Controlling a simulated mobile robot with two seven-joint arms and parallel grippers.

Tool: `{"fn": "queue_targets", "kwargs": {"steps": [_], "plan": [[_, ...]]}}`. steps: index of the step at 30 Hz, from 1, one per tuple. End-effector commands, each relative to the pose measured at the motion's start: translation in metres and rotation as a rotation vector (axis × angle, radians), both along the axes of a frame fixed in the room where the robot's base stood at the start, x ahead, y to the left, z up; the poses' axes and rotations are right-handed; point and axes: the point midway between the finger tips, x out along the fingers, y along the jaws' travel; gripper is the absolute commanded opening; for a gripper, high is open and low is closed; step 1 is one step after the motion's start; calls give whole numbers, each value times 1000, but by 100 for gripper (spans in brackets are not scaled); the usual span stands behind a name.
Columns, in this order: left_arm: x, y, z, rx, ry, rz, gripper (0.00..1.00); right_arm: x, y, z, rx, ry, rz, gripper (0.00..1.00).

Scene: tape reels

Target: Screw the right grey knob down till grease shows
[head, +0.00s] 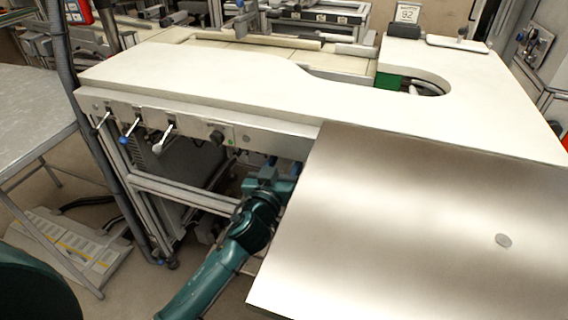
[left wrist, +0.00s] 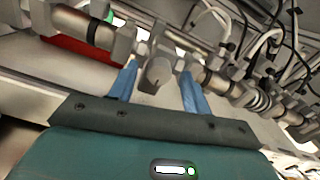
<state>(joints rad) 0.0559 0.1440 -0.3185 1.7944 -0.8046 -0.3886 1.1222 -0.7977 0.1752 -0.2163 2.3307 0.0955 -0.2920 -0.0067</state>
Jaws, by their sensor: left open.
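In the left wrist view a grey knob (left wrist: 158,73) with a rounded lower end sits on pipe fittings. My left gripper (left wrist: 158,71) is open, with one blue finger on each side of the knob. A gap shows between each finger and the knob. In the head view my left gripper (head: 283,165) reaches below the front edge of the white worktop, beside the metal sheet. The knob is hidden there. I cannot tell whether this is the right-hand knob, and no grease can be made out. My right gripper is not in view.
Metal pipe fittings (left wrist: 222,83) and loose cables crowd around the knob. The metal sheet (head: 420,230) lies close to the right of my left arm. Small levers (head: 128,131) and a black knob (head: 217,137) stick out from the worktop's (head: 200,80) front rail.

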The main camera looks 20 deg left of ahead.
Motion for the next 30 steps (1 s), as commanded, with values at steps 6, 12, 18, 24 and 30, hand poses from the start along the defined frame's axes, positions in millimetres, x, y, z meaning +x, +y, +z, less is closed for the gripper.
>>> {"fn": "queue_targets", "kwargs": {"steps": [6,12,18,24,30], "plan": [[0,0,0,0,0,0,49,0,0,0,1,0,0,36],[0,0,0,0,0,0,32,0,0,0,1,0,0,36],[0,0,0,0,0,0,16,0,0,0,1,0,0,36],[0,0,0,0,0,0,4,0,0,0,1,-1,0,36],[0,0,0,23,-1,0,4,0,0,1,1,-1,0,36]]}}
